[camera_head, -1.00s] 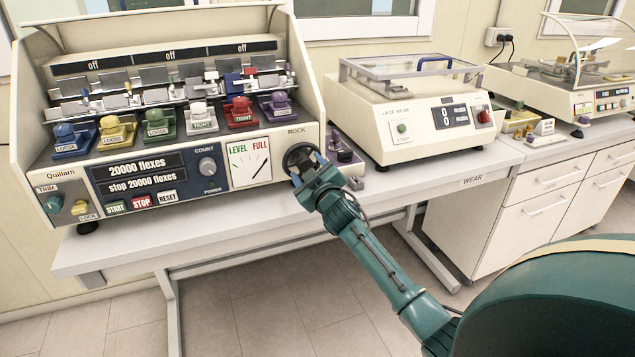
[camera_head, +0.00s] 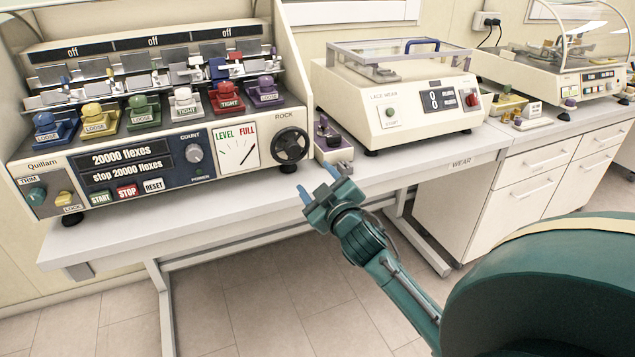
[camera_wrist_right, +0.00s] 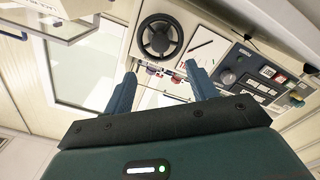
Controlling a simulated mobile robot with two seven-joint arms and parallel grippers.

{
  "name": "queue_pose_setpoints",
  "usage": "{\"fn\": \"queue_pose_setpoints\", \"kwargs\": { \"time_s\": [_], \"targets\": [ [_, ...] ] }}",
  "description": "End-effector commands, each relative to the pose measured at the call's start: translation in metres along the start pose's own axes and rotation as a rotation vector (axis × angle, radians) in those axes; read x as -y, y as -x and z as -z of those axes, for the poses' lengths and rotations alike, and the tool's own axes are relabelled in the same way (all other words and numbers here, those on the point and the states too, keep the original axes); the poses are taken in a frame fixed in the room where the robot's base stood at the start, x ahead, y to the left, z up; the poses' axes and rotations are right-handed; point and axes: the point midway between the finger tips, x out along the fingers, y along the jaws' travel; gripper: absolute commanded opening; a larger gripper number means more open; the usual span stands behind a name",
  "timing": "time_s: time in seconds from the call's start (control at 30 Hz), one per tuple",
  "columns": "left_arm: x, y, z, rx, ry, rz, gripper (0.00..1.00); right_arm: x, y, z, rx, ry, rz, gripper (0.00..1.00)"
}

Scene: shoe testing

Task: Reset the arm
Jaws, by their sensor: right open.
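My right gripper (camera_head: 320,184) is open and empty in front of the bench's front edge, below and right of the black ROCK wheel (camera_head: 291,145) on the flex tester (camera_head: 120,165). In the right wrist view the two blue-grey fingers (camera_wrist_right: 160,85) are spread apart with nothing between them, and the ROCK wheel (camera_wrist_right: 160,35) shows beyond them, apart from the fingers. The tester's gauge (camera_head: 236,145) has its needle towards FULL, and its display (camera_head: 122,158) reads 20000 flexes. My left gripper is not in view.
The tester stands on a pale bench (camera_head: 240,205). A lace wear machine (camera_head: 400,95) and a small box with a purple knob (camera_head: 330,140) stand to its right. Drawers (camera_head: 530,170) are further right. There is free floor (camera_head: 270,300) below the bench.

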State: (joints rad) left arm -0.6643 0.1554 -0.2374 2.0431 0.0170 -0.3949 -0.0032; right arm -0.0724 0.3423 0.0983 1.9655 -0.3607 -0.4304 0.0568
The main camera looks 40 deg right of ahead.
Motion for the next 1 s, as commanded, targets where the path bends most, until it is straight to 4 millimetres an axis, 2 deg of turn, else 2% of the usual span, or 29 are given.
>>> {"fn": "queue_pose_setpoints", "kwargs": {
  "time_s": [0.37, 0.47, 0.53, 0.67, 0.7, 0.8, 0.9, 1.0],
  "targets": [
    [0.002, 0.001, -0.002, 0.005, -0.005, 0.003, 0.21, 0.003, 0.001, -0.001, 0.003, -0.003, 0.005, 0.57],
    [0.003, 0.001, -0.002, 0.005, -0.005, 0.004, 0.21, 0.021, 0.009, -0.01, 0.021, -0.019, 0.047, 0.57],
    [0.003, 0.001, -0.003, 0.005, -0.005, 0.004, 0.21, 0.049, 0.024, -0.023, 0.05, -0.047, 0.109, 0.57],
    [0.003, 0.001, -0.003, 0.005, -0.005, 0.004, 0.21, 0.119, 0.074, -0.054, 0.134, -0.134, 0.272, 0.57],
    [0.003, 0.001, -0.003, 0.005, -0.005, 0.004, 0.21, 0.141, 0.094, -0.062, 0.164, -0.168, 0.327, 0.57],
    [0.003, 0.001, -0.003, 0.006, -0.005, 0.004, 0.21, 0.191, 0.146, -0.078, 0.241, -0.256, 0.45, 0.57],
    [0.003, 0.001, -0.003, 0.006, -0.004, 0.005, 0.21, 0.229, 0.196, -0.086, 0.314, -0.342, 0.55, 0.57],
    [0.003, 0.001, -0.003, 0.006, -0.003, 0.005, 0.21, 0.254, 0.234, -0.088, 0.369, -0.409, 0.618, 0.57]
  ]
}}
